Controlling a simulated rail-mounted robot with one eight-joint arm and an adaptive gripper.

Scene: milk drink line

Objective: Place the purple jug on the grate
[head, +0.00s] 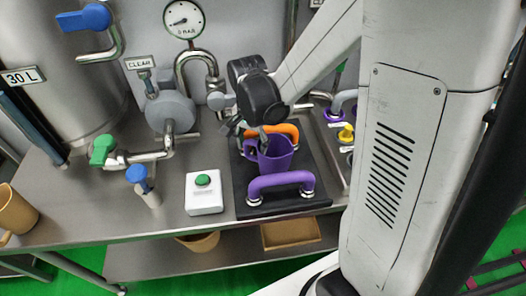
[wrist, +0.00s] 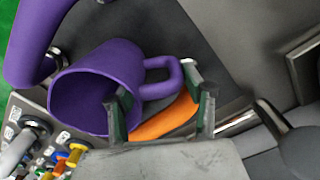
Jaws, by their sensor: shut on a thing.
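The purple jug (head: 276,156) is over the dark board in the head view, with its mouth facing up. In the wrist view the jug (wrist: 100,80) lies to the left, its open mouth toward lower left and its handle (wrist: 172,80) toward the fingers. My gripper (head: 256,138) is shut on the jug at its handle side; its two fingers (wrist: 163,100) stand either side of the handle in the wrist view. I cannot tell whether the jug's base touches anything. No grate can be clearly made out; the dark board (head: 316,172) lies below the jug.
A purple arched pipe (head: 281,183) stands in front of the jug and an orange one (head: 288,129) behind it. A white box with a green button (head: 203,190) is to the left. Valves and a tank (head: 70,90) stand further left. A tan jug (head: 14,212) is at far left.

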